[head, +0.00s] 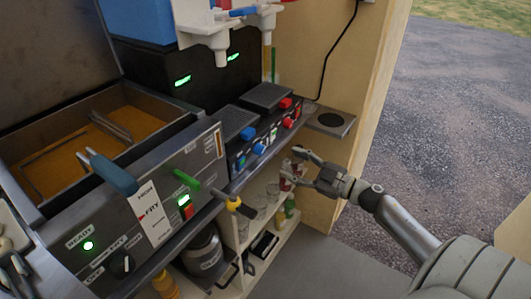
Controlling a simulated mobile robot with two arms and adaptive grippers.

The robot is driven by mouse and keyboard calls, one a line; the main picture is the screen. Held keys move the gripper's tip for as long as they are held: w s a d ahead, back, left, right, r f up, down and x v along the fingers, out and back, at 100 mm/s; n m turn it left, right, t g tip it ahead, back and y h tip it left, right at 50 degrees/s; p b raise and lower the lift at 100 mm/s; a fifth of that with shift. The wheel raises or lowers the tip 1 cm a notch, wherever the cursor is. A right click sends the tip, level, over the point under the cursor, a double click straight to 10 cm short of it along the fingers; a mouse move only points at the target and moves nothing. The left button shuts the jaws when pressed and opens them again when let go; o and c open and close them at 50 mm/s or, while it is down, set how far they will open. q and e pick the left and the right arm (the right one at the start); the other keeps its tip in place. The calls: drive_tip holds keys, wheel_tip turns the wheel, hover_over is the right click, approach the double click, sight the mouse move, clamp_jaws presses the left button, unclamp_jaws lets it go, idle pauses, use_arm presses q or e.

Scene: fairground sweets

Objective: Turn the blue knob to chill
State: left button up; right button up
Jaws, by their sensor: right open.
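The black drink machine has a front panel (240,152) with blue and red knobs. One blue knob (247,133) sits at the upper left of the panel and another blue one (259,149) just below it. Their markings are too small to read, so I cannot tell which way either knob points. My right gripper (294,167) reaches in from the right, open and empty. In the picture its fingers are below and to the right of the knobs, in front of the shelf under the counter, apart from the panel.
A fryer (130,215) with a blue handle (113,175) and a green lever (187,180) stands at the left. Red knobs (287,122) sit right of the blue ones. A small side shelf (331,122) juts out above my right gripper. Cups and bottles stand on the shelf below.

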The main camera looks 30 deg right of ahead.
sight(263, 151)
drive_tip(key=x, duration=1)
drive_tip(key=shift+w+f+p, duration=0.1)
drive_tip(key=shift+p, duration=0.25)
drive_tip(key=c, duration=1)
